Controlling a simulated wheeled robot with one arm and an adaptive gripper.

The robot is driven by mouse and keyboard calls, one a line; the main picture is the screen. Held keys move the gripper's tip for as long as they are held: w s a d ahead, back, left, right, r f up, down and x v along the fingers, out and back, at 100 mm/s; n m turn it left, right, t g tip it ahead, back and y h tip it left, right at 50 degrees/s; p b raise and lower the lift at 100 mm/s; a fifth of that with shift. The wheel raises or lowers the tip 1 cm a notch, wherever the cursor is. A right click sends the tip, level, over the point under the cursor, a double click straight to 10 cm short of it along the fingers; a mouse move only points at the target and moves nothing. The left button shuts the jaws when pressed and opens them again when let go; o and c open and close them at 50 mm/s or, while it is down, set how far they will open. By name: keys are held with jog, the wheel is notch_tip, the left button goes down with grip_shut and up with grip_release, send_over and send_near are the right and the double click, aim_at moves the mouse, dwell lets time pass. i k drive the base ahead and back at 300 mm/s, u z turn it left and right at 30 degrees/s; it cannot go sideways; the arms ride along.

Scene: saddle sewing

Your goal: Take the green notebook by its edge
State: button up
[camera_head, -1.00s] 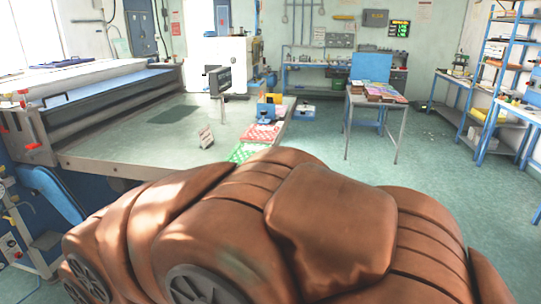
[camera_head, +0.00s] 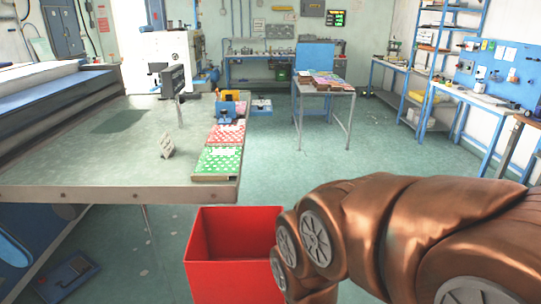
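The green notebook (camera_head: 217,162), with white spots, lies flat at the near right corner of the large table (camera_head: 110,181). Its near edge sits close to the table's front edge. A red spotted notebook (camera_head: 225,135) lies just behind it. My copper-coloured arm fills the lower right of the picture, to the right of the notebook and apart from it. My gripper is not visible in this view.
A red open bin (camera_head: 232,262) stands on the floor below the table corner. A blue and yellow device (camera_head: 228,107) and a small stand (camera_head: 167,146) are on the table. A side table (camera_head: 325,87) stands behind. Floor between is clear.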

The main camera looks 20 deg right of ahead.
aim_at(213, 161)
jog(key=u, duration=0.35)
jog(key=k, duration=1.05)
jog(key=z, duration=0.6)
jog(key=i, duration=1.45)
jog(key=u, duration=0.75)
jog(key=i, duration=0.35)
jog(key=u, duration=0.35)
